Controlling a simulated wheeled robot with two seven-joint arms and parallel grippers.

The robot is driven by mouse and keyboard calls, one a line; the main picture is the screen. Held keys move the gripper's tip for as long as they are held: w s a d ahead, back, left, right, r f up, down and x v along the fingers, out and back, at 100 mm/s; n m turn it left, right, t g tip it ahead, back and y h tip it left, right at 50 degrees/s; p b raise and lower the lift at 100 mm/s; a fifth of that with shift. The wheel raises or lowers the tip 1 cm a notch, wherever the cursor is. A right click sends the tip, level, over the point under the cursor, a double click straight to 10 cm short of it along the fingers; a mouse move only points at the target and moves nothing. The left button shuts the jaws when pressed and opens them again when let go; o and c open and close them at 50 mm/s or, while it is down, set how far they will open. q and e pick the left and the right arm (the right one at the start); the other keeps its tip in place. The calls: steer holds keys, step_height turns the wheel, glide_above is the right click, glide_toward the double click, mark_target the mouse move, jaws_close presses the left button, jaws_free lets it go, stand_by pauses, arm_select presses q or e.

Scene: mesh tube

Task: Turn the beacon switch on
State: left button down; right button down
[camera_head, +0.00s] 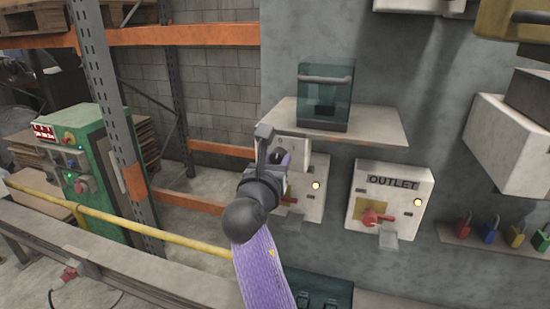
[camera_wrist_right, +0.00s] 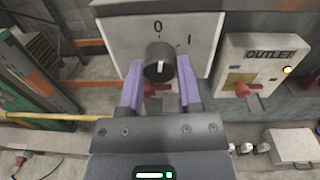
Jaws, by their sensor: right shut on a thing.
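The beacon switch is a pale box (camera_wrist_right: 205,30) marked 0 and I, with a round black knob (camera_wrist_right: 160,58) in the right wrist view. A white line on the knob stands about upright, toward the 0. My right gripper (camera_wrist_right: 160,78) has its purple fingers on either side of the knob and is shut on it. In the head view my right gripper (camera_head: 279,158) is at the wall, in front of the switch box (camera_head: 292,144), and the arm and gripper hide most of the box and the knob. My left gripper is not in view.
An OUTLET box (camera_head: 400,182) with a red handle is to the right. A shelf (camera_head: 372,122) with a teal glass-fronted case (camera_head: 325,95) is just above. Coloured padlocks (camera_head: 490,228) sit at far right. A green cabinet (camera_head: 75,165) and yellow rail (camera_head: 150,228) are left.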

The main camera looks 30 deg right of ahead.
steer(key=shift+m, duration=0.9)
steer(key=m, duration=0.2)
steer(key=shift+f+m+p, duration=0.1)
steer(key=shift+m+p, duration=0.3)
steer(key=m, duration=0.2)
steer(key=shift+m, duration=0.3)
steer(key=shift+m+b, duration=0.45)
steer(key=shift+m, duration=1.05)
steer(key=shift+c, duration=1.4)
jaws_free()
